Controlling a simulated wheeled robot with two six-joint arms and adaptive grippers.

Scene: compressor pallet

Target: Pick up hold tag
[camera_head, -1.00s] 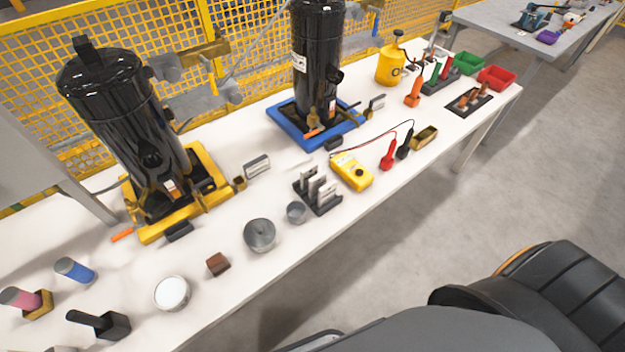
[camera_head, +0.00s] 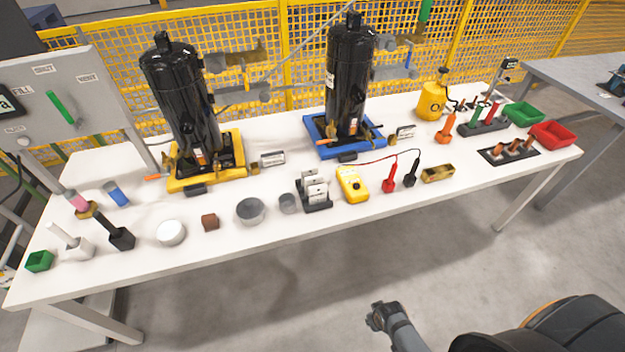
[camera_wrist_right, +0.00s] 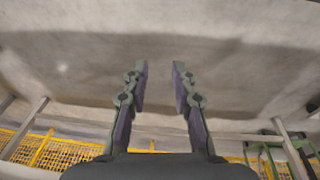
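No label reads clearly as the hold tag. White tag-like plates (camera_head: 314,182) stand upright in a black rack (camera_head: 319,208) near the table's front edge, between the grey cup and the yellow meter; these may include it. My right gripper appears low in the head view (camera_head: 376,314), over the floor in front of the table and well apart from the rack. In the right wrist view its two fingers (camera_wrist_right: 159,72) are spread with nothing between them. My left gripper is not in view.
Two black compressors stand on a yellow pallet (camera_head: 235,155) and a blue pallet (camera_head: 377,145) at the back of the white table (camera_head: 300,245). The yellow meter (camera_head: 352,184), red probe (camera_head: 389,180) and grey bowl (camera_head: 250,211) are near the rack. The floor in front is clear.

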